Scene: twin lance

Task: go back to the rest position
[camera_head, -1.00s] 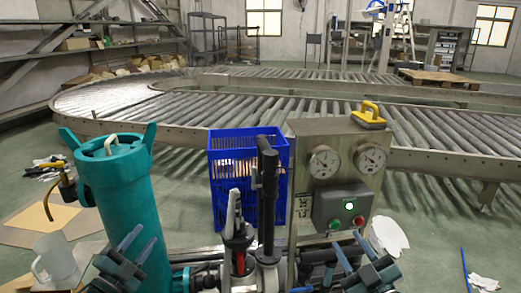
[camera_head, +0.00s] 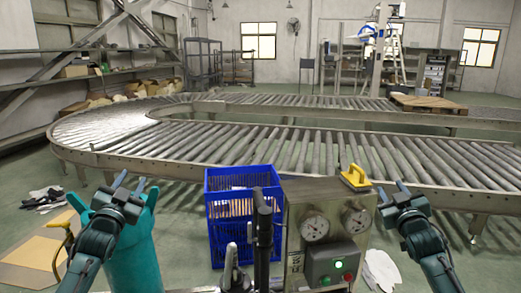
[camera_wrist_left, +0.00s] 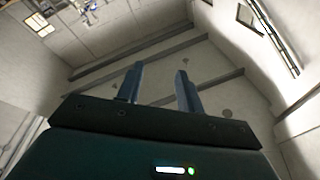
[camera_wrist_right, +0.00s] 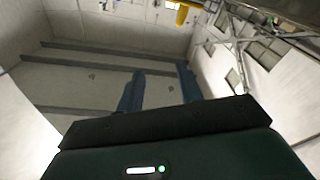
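My left gripper (camera_head: 131,187) is raised in front of the teal cylinder at the left of the head view. Its two fingers stand apart with nothing between them, as the left wrist view (camera_wrist_left: 160,88) also shows. My right gripper (camera_head: 392,192) is raised at the right of the control box, below the conveyor edge. Its fingers are apart and empty in the right wrist view (camera_wrist_right: 158,92). Both wrist cameras face the upper walls and ceiling.
A teal cylinder (camera_head: 137,255) stands at lower left, partly hidden by my left arm. A blue crate (camera_head: 227,226) and a metal gauge box (camera_head: 298,208) with a yellow handle (camera_head: 355,177) stand in the middle. A roller conveyor (camera_head: 270,152) curves behind them.

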